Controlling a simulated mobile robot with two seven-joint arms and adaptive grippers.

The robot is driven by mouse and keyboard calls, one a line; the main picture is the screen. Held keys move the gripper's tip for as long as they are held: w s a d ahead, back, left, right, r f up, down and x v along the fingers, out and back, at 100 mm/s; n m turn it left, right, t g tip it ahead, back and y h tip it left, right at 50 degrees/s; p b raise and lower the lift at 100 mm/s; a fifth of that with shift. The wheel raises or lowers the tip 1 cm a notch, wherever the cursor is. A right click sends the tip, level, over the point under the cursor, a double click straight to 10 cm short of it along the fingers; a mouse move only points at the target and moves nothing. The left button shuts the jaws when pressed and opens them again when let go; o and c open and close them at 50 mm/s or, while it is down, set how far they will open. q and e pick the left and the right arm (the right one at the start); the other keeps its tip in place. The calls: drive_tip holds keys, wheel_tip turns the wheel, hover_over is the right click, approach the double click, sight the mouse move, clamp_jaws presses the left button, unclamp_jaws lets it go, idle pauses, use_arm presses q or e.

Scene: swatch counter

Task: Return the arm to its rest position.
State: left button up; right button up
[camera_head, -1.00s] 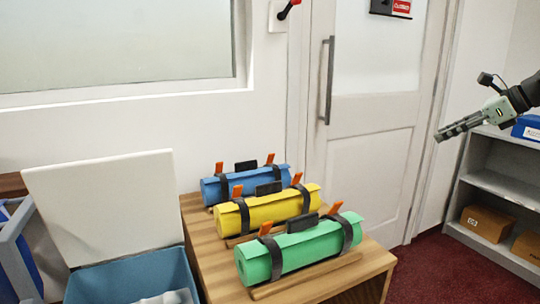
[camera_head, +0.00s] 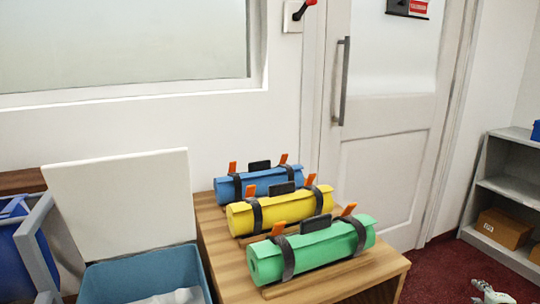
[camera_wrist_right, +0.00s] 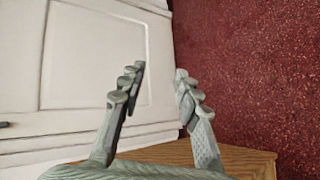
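My right gripper (camera_wrist_right: 160,72) shows in the right wrist view with its two fingers apart and nothing between them. It is above the edge of the wooden table (camera_wrist_right: 245,160), with the white door and red carpet beyond. In the head view, only a pale part of my right gripper (camera_head: 490,292) shows at the lower right corner, over the carpet and clear of the table. My left gripper is in neither view.
Blue (camera_head: 260,180), yellow (camera_head: 285,208) and green (camera_head: 320,248) strapped rolls lie on the wooden table. A blue bin (camera_head: 145,272) stands to its left. A grey shelf (camera_head: 505,182) with a cardboard box (camera_head: 503,228) stands at right. Carpet between table and shelf is free.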

drive_tip(key=s+d+f+m+g+h, duration=0.1)
drive_tip(key=s+f+m+g, duration=0.4)
drive_tip(key=s, duration=0.7)
drive_tip(key=s+f+m+g+h, duration=0.1)
drive_tip(key=s+f+m+g, duration=0.15)
drive_tip(key=s+f, duration=0.6)
drive_tip(key=s+a+f+m+y, duration=0.1)
drive_tip(key=s+a+f+y, duration=0.1)
drive_tip(key=a, duration=0.9)
drive_tip(key=s+a+f+m+g+y, duration=0.1)
drive_tip(key=s+a+f+m+y, duration=0.1)
drive_tip(key=s+a+f, duration=0.2)
drive_tip(key=s+a+f+m+y, duration=0.1)
drive_tip(key=a+f, duration=0.7)
drive_tip(key=a, duration=1.2)
drive_tip(key=s+y, duration=0.1)
drive_tip(key=s, duration=0.1)
drive_tip(key=shift+s+a+y, duration=0.25)
drive_tip(key=shift+s+y, duration=0.15)
drive_tip(key=shift+m+g, duration=0.25)
drive_tip(key=shift+s+d, duration=0.1)
